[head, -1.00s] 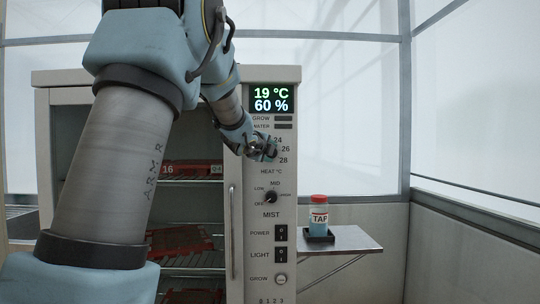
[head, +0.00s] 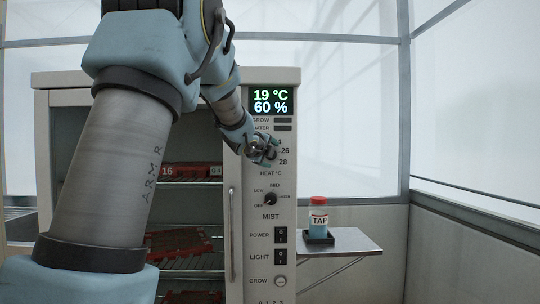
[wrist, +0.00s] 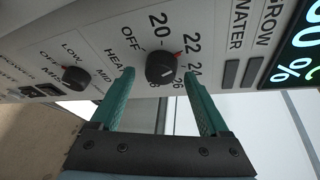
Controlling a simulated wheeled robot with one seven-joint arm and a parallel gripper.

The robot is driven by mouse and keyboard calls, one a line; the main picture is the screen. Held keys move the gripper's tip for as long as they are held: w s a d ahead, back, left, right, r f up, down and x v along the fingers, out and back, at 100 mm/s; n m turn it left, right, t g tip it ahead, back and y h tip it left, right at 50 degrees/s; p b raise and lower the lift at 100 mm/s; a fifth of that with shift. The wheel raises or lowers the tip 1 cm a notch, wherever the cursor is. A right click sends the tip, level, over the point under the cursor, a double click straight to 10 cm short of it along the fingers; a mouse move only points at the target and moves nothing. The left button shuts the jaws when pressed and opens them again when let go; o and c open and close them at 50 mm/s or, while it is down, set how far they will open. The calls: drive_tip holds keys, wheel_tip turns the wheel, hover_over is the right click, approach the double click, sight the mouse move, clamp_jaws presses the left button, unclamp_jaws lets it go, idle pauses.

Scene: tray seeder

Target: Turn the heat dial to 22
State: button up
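The heat dial (wrist: 161,67) is a round black knob on the cabinet's white panel, with numbers from 20 to 28 around it. A red mark shows at its edge near 22, and a short white line is on its face. My gripper (wrist: 158,73) is open, with one teal finger on each side of the dial and visible gaps between. In the head view my gripper (head: 264,150) covers the dial and part of its scale. The display (head: 270,100) reads 19 °C and 60 %.
The mist dial (head: 271,199) is just below the heat dial. Power (head: 281,235) and light (head: 281,257) switches sit lower. A tap bottle (head: 319,217) stands on a side shelf (head: 350,240) at the right. Red trays (head: 180,242) are inside the cabinet.

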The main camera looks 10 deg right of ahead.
drive_tip(key=shift+a, duration=0.1)
drive_tip(key=b+v, duration=0.2)
drive_tip(key=v, duration=0.8)
drive_tip(key=shift+s, duration=0.3)
drive_tip(key=shift+a+r, duration=0.1)
drive_tip(key=shift+a, duration=0.05)
